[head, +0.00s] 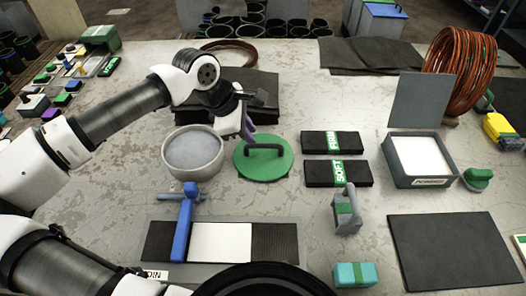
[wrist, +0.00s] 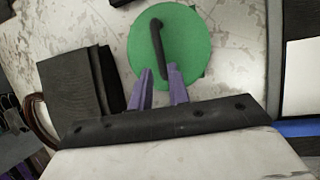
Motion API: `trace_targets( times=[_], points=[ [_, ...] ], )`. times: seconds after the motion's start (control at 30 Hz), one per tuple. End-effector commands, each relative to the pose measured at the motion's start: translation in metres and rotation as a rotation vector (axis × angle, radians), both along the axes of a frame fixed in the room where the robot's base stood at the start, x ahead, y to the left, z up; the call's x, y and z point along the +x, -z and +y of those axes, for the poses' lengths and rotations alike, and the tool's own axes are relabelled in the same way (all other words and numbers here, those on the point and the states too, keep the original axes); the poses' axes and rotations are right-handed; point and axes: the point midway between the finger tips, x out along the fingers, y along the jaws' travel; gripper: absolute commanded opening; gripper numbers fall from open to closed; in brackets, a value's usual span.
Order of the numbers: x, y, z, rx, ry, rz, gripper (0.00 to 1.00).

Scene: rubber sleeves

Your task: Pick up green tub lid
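The green tub lid (head: 264,172) is a round green disc with a dark bar handle (head: 265,147). It lies on the table right of the round grey tub (head: 192,152). My gripper (head: 250,138) is over the lid's far part, close to the handle. In the wrist view the lid (wrist: 190,45) fills the upper middle. My purple fingers (wrist: 161,75) are apart, and the near end of the handle (wrist: 156,42) shows between their tips. I cannot tell whether they touch it.
A blue clamp-like tool (head: 184,225) stands on a tray with dark and white panels in front. Black packs labelled FIRM (head: 317,142) and SOFT (head: 318,174) lie right of the lid. A stack of dark sheets (head: 245,85) lies behind. A white-filled box (head: 422,160) stands further right.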

Motion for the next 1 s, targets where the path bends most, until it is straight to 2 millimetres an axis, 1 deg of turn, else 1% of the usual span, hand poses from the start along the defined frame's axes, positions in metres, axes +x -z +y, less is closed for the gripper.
trace_targets(
  times=[0.1,0.37,0.53,0.63,0.73,0.9,0.93,1.0],
  points=[
    [0.003,0.015,-0.007,-0.003,0.001,0.002,0.18],
    [0.006,0.031,-0.015,-0.004,0.000,0.001,0.18],
    [0.010,0.056,-0.026,-0.004,0.000,0.001,0.18],
    [0.012,0.066,-0.030,-0.003,0.000,-0.001,0.18],
    [0.013,0.071,-0.031,-0.003,0.000,-0.002,0.18],
    [0.013,0.071,-0.031,-0.002,-0.001,-0.001,0.18],
    [0.013,0.071,-0.030,-0.002,-0.001,-0.001,0.15],
    [0.013,0.071,-0.030,-0.002,-0.001,-0.001,0.06]
  ],
)
